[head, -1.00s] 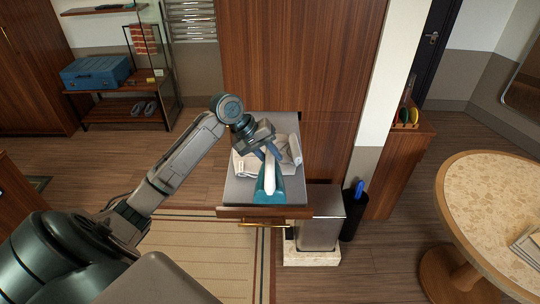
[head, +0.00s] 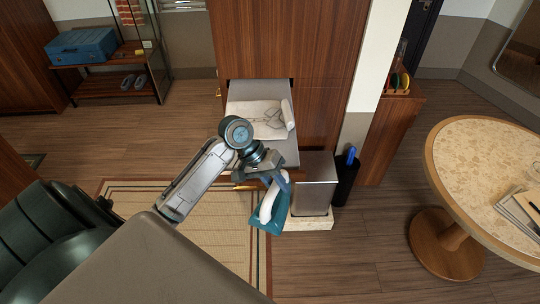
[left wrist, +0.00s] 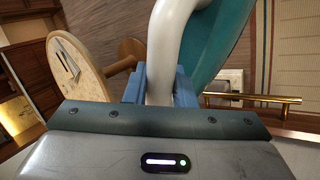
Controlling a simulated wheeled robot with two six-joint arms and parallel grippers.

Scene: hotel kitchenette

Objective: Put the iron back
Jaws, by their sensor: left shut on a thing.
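The iron (head: 268,222) has a teal body and a white handle. My left gripper (head: 276,180) is shut on its handle and holds it tilted in the air, in front of the drawer's front right corner. In the left wrist view the white handle (left wrist: 166,50) runs between the blue finger pads (left wrist: 160,85), with the teal body (left wrist: 222,40) beyond. The open drawer (head: 250,90) juts from the wooden cabinet. Inside lies a white folded item (head: 255,115) with a grey, cord-like shape on it. My right gripper is not in view.
A metal bin (head: 315,185) on a pale base stands right of the drawer, beside a black holder (head: 346,180) with a blue item. A round table (head: 470,170) is at right. The drawer's gold handle (left wrist: 250,99) shows near the gripper. A striped rug (head: 170,225) covers floor at left.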

